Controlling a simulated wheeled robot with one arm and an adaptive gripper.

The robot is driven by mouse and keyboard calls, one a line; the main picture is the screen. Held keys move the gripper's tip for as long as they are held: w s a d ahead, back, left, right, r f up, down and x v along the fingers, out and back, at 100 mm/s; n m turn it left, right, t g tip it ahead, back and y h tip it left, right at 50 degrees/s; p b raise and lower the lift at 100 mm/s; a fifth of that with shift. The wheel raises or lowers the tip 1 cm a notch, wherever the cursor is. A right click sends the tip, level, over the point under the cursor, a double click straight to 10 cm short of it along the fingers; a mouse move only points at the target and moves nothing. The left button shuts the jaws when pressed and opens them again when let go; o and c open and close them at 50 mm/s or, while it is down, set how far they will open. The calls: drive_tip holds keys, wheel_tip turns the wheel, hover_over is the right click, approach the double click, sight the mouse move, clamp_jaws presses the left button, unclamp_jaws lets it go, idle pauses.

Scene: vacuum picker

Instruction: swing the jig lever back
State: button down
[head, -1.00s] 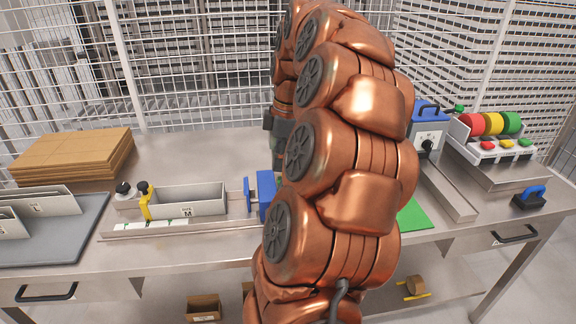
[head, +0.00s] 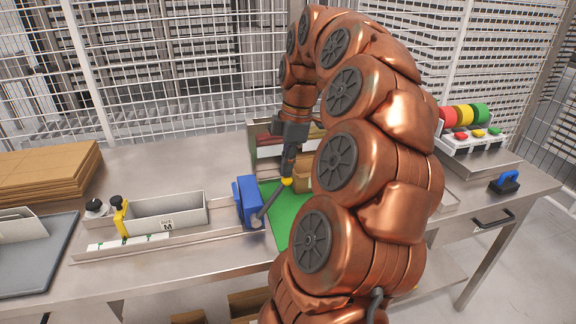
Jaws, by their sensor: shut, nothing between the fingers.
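The jig has a blue block (head: 247,203) at the right end of a metal rail. My arm covers much of the area to the right.
A grey bin marked M (head: 168,226) and a yellow clamp (head: 121,217) stand along the rail at left. A green mat (head: 283,210) lies right of the block. Brown cardboard (head: 45,172) is stacked at far left. A button box (head: 470,140) stands at right.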

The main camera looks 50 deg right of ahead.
drive_tip(key=shift+s+f, duration=0.15)
drive_tip(key=shift+f, duration=0.15)
drive_tip(key=r, duration=0.1)
drive_tip(key=w+a+r+p, duration=0.1)
drive_tip(key=w+r, duration=0.1)
drive_tip(key=r, duration=0.1)
drive_tip(key=shift+a+r+p, duration=0.1)
drive_tip(key=shift+a+p, duration=0.1)
drive_tip(key=shift+p, duration=0.2)
drive_tip(key=s+d+r+p, duration=0.2)
drive_tip(key=s+d+r, duration=0.2)
drive_tip(key=r, duration=0.3)
drive_tip(key=shift+d, duration=0.8)
